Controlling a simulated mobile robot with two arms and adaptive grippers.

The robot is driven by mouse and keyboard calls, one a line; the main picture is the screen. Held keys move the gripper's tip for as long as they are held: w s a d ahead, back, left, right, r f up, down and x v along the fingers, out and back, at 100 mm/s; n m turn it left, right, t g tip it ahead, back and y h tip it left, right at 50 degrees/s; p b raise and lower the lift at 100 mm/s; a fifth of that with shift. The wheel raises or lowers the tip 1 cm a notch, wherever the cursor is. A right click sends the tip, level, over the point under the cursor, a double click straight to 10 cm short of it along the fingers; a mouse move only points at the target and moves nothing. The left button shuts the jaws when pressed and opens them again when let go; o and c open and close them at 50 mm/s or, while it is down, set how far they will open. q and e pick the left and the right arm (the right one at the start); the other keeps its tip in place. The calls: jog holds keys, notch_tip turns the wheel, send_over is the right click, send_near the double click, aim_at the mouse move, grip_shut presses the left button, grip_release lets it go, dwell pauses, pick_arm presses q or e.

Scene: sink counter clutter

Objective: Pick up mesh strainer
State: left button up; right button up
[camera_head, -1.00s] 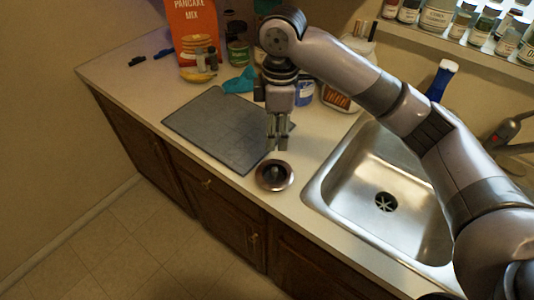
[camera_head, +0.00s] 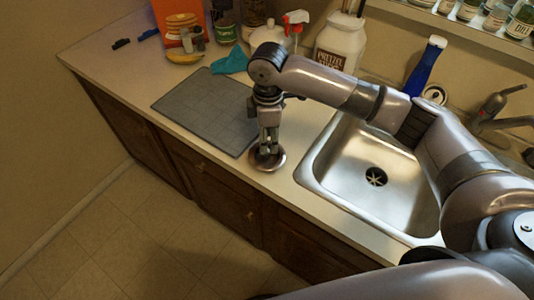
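The mesh strainer (camera_head: 268,165) is the small round metal piece with a wide rim, lying on the counter's front strip between the grey mat and the sink. My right gripper (camera_head: 268,151) points straight down over it, with its fingertips at its middle. The gripper hides part of the strainer. Whether the fingers are closed on its centre is too small to tell. My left gripper is not in view.
The sink (camera_head: 340,205) is just right of the strainer. A grey mat (camera_head: 205,110) lies to the left, with a teal cloth (camera_head: 231,62) behind it. A spray bottle (camera_head: 294,28), a pretzel jar (camera_head: 340,40) and a blue bottle (camera_head: 425,67) stand at the back.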

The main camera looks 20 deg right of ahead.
notch_tip(320, 180, down, 4)
jog(key=shift+r+p, duration=0.1)
jog(key=shift+p, duration=0.6)
jog(key=shift+f, duration=0.4)
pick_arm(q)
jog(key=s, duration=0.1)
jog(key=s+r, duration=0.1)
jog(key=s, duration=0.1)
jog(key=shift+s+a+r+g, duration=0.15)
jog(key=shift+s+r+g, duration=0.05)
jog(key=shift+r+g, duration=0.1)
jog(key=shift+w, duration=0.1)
pick_arm(e)
jog(key=shift+a, duration=0.1)
jog(key=c, duration=0.4)
jog(key=shift+c, duration=1.3)
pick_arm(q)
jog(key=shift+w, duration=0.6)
pick_arm(e)
grip_shut()
